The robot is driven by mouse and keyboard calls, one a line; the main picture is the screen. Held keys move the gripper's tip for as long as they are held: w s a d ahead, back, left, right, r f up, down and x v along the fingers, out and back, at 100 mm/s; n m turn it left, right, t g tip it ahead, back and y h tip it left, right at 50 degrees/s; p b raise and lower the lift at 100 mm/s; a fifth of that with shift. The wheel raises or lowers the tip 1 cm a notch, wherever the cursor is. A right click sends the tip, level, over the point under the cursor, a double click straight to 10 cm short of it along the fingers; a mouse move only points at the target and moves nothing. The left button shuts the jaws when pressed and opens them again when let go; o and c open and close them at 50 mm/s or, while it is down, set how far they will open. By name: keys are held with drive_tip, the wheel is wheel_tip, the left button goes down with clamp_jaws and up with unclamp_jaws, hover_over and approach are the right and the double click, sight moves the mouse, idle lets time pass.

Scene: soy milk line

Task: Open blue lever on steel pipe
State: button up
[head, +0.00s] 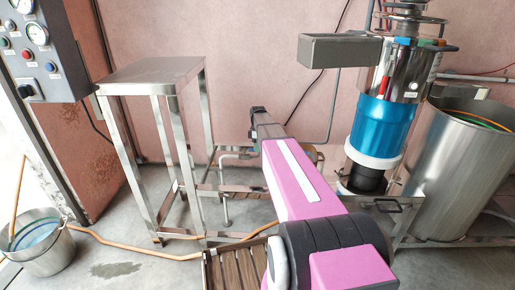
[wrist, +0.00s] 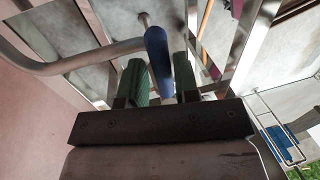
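The blue lever (wrist: 158,50) shows in the wrist view, slim and rounded, beside the end of a bent steel pipe (wrist: 85,62). My gripper (wrist: 160,75) has two green ridged fingers, spread apart. The lever's near end lies in the gap between the fingertips in the picture; I cannot tell whether either finger touches it. In the head view my arm reaches away toward the back wall, with its dark gripper end (head: 258,116) by the low pipework. The lever is hidden there by my arm.
A steel table (head: 155,72) stands left of my arm. A blue-and-steel machine (head: 380,128) and a large steel drum (head: 455,165) stand right. A bucket (head: 40,245) and orange hose (head: 150,252) are on the floor at left. The pink wall is close behind.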

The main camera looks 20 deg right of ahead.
drive_tip(key=shift+o, duration=0.8)
wheel_tip(320, 180, up, 11)
drive_tip(key=w, duration=0.2)
drive_tip(key=shift+d+f, duration=0.2)
drive_tip(key=shift+d, duration=0.15)
